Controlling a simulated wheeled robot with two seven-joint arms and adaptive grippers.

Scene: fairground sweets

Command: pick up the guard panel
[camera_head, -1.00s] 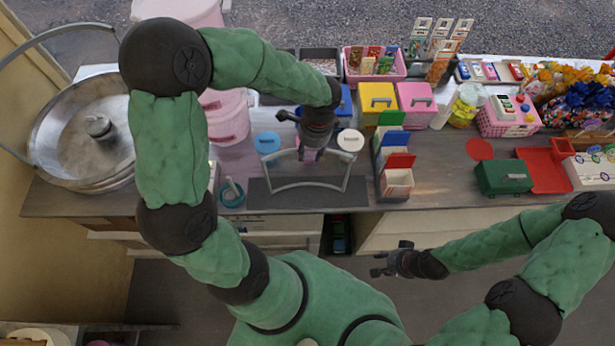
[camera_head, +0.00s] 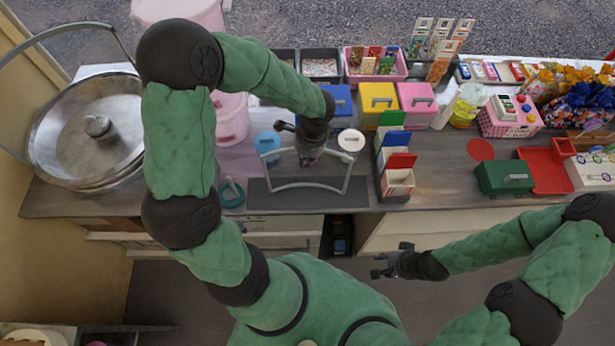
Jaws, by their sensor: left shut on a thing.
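The guard panel (camera_head: 308,184) is a clear sheet with a pale grey curved frame. It stands over the dark mat at the front of the counter. My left gripper (camera_head: 307,157) is at the middle of the panel's upper edge and is shut on it. The gripper body hides the exact spot where the fingers grip. My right gripper (camera_head: 380,265) is in front of the counter, away from the panel. Its fingers look apart, with nothing between them.
A blue-lidded tub (camera_head: 267,142) and a white-lidded tub (camera_head: 351,140) stand just behind the panel's sides. A card rack (camera_head: 398,182) is close on the right. A teal ring-shaped tool (camera_head: 232,192) lies left of the mat. A large metal bowl (camera_head: 88,135) fills the left end.

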